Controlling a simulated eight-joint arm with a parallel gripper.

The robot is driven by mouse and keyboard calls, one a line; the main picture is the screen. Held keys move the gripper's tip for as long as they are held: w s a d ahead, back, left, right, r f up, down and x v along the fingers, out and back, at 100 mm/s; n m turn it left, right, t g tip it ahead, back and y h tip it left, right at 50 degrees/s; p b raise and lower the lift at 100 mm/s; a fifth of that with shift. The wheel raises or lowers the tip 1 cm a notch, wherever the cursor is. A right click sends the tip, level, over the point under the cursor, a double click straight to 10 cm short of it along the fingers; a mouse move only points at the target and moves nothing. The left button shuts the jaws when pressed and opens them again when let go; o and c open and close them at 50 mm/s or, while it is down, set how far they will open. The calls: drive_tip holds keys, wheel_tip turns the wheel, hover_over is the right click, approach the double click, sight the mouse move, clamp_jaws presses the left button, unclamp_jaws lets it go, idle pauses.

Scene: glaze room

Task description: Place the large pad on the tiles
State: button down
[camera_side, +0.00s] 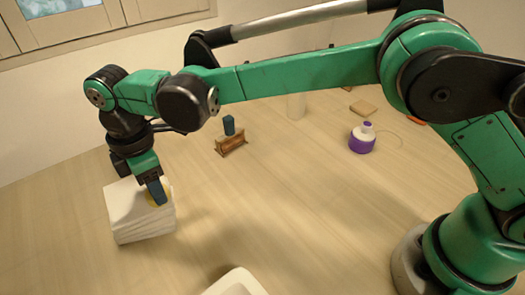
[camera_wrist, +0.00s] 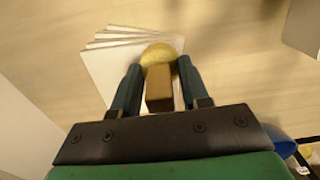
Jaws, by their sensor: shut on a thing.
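The tiles (camera_side: 136,213) are a white stack at the left of the table, slightly fanned in the wrist view (camera_wrist: 103,62). My gripper (camera_side: 157,196) is over the right part of the stack, pointing down. In the wrist view its two dark blue fingers (camera_wrist: 158,80) are closed on the brown block-shaped handle (camera_wrist: 158,92) of a rounded yellow pad (camera_wrist: 162,52). The pad also shows as a yellow patch (camera_side: 152,200) at the fingertips in the side view, at the top of the stack. I cannot tell whether it touches the top tile. The fingers hide part of it.
A small brown stand (camera_side: 231,147) with a blue-topped piece (camera_side: 229,125) is behind the tiles. A purple and white bottle (camera_side: 362,138), a pale cylinder (camera_side: 296,106) and a tan block (camera_side: 362,108) are farther right. A white vessel (camera_side: 238,283) is at the front edge. The table's middle is clear.

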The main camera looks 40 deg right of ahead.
drive_tip(key=shift+f, duration=0.2)
drive_tip(key=shift+c, duration=2.2)
unclamp_jaws()
wheel_tip(320, 180, up, 12)
drive_tip(key=shift+f, duration=0.25)
drive_tip(key=shift+d+r, duration=0.2)
drive_tip(key=shift+r, duration=0.2)
drive_tip(key=w+d+r+m+t+y, duration=0.1)
drive_tip(key=d+r+m+t, duration=0.15)
drive_tip(key=d+m, duration=0.45)
drive_tip(key=s+d+f+m+t, duration=0.2)
drive_tip(key=s+d+f+m, duration=0.2)
drive_tip(key=d, duration=0.6)
drive_tip(key=s+d+f+m+t+h, duration=0.1)
drive_tip(key=s+d+f+m+t, duration=0.1)
drive_tip(key=s+d+m, duration=0.4)
drive_tip(key=d+f+m, duration=0.1)
drive_tip(key=d, duration=0.3)
drive_tip(key=shift+s+d+f+t, duration=0.35)
drive_tip(key=shift+s, duration=0.05)
